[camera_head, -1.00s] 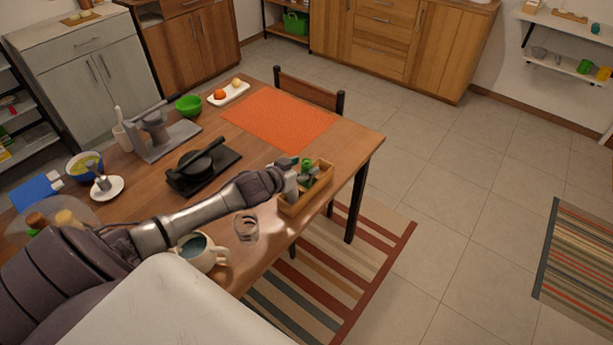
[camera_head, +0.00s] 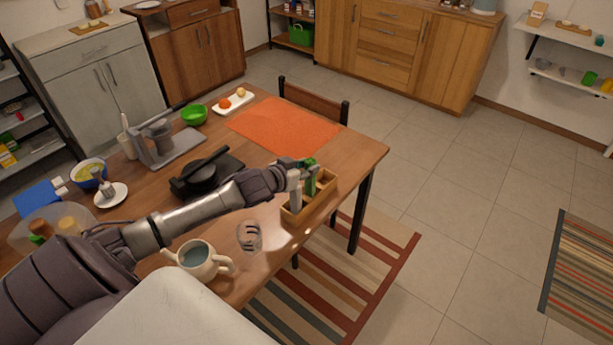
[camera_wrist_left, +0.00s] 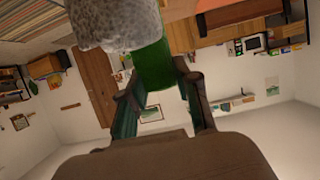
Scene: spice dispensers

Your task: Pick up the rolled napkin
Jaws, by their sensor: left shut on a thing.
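A green roll-like thing (camera_head: 311,175) stands upright at the left gripper, over the wooden caddy (camera_head: 293,217) at the table's right side. My left gripper (camera_head: 301,183) is shut on it. In the left wrist view, the green roll (camera_wrist_left: 153,66) sits between the two fingers of my left gripper (camera_wrist_left: 162,98). A speckled grey-white mass covers one end of the roll; I cannot tell whether it is part of it. I cannot tell whether the roll's lower end is clear of the caddy. My right gripper is not in view.
A black pan (camera_head: 204,170) lies behind the arm. An orange placemat (camera_head: 284,128) and a white tray (camera_head: 233,103) lie farther back.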

